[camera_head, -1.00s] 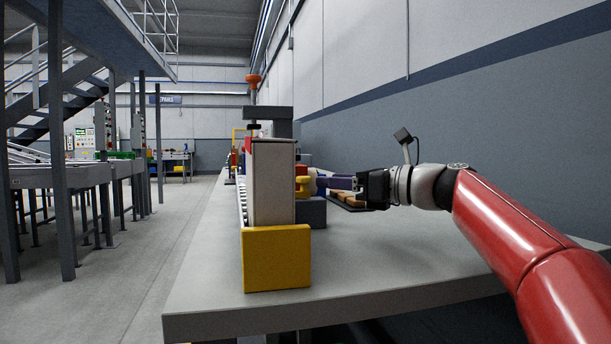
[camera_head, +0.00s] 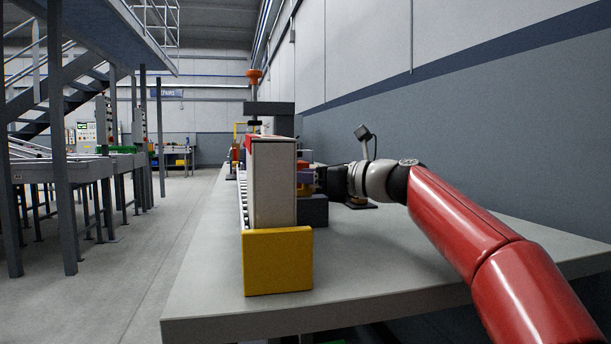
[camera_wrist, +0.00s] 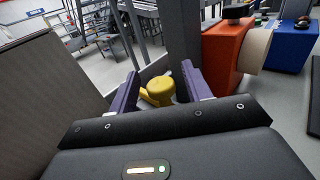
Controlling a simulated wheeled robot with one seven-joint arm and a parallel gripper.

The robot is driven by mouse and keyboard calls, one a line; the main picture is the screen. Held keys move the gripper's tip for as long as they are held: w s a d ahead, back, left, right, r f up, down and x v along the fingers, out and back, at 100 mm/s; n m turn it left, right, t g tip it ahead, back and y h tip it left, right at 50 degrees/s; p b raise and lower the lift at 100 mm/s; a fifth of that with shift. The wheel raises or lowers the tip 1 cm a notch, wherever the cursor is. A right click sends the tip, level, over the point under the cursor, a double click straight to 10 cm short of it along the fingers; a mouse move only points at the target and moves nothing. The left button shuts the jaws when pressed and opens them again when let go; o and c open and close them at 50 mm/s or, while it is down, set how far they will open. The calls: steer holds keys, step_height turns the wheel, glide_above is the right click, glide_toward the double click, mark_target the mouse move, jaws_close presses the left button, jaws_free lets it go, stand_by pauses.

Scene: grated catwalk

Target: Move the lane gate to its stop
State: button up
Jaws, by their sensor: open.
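My gripper (camera_wrist: 157,88) is open, with its two purple fingers on either side of a yellow knob (camera_wrist: 158,92) in the wrist view. The knob looks like the handle of the lane gate; whether either finger touches it I cannot tell. In the head view my gripper (camera_head: 308,178) is at the right side of a tall pale box (camera_head: 274,185), and it mostly hides the knob. The gate itself cannot be clearly told apart, and its stop is not clearly seen.
A yellow block (camera_head: 278,262) stands at the near end of the pale box on the grey bench (camera_head: 215,285). In the wrist view an orange housing (camera_wrist: 222,55) and a blue box (camera_wrist: 292,45) stand to the right. The bench's near right is clear.

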steer(key=c, duration=0.9)
steer(key=shift+s+a+r+p, duration=0.1)
steer(key=shift+s+a+p, duration=0.15)
steer(key=shift+a, duration=0.65)
steer(key=shift+s+a+p, duration=0.1)
steer(key=shift+s+a, duration=0.15)
steer(key=shift+a, duration=0.6)
steer(key=shift+c, duration=0.2)
steer(key=o, duration=0.9)
steer(key=shift+a, duration=0.1)
steer(key=shift+o, duration=0.2)
steer(key=shift+s+d, duration=0.2)
steer(key=shift+d, duration=0.3)
steer(key=b+v, duration=0.1)
steer(key=v, duration=0.6)
steer(key=shift+a, duration=0.1)
steer(key=shift+s, duration=0.15)
